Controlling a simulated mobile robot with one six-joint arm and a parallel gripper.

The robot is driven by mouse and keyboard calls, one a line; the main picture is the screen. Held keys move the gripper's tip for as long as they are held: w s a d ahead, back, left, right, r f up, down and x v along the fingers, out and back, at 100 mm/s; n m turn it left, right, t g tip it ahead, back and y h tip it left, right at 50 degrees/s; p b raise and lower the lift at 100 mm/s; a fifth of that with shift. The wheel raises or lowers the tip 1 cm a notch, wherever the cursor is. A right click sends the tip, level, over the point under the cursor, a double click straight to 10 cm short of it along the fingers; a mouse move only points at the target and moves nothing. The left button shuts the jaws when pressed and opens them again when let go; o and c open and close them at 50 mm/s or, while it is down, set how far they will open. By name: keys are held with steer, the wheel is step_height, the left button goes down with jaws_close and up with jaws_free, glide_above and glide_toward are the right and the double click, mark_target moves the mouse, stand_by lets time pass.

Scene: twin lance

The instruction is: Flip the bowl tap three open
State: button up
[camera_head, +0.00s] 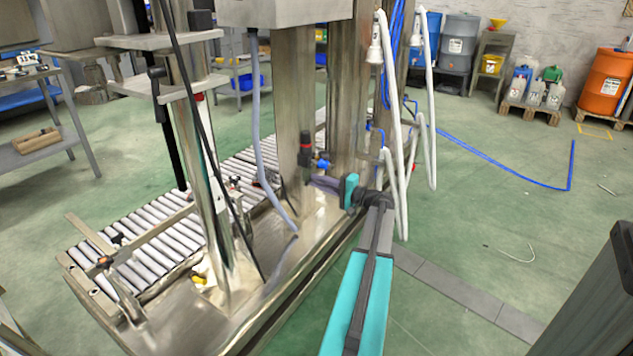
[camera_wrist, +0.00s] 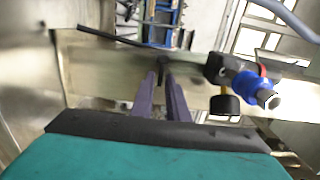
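A small valve fitting with a blue collar (camera_wrist: 250,85) and a black part beside it sits in the right half of the wrist view. In the head view, a blue fitting (camera_head: 322,163) shows on the steel column, beside a black body with a red band (camera_head: 305,143). No tap number is readable, so I cannot tell which is bowl tap three. My gripper (camera_wrist: 163,64) has slim purple-grey fingers with their tips close together, and nothing is clearly held. The tips are left of the blue fitting and apart from it. In the head view my gripper (camera_head: 312,181) is just below the fitting.
A roller conveyor (camera_head: 165,225) runs left of the steel columns. White hoses (camera_head: 400,130) hang right of the fitting, close to my arm. A grey hose (camera_head: 262,150) hangs left of it. The green floor at right is mostly clear, with a blue line (camera_head: 500,163) lying on it.

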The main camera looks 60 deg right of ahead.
steer(key=s+p, duration=0.3)
steer(key=s, duration=1)
steer(key=shift+p, duration=0.35)
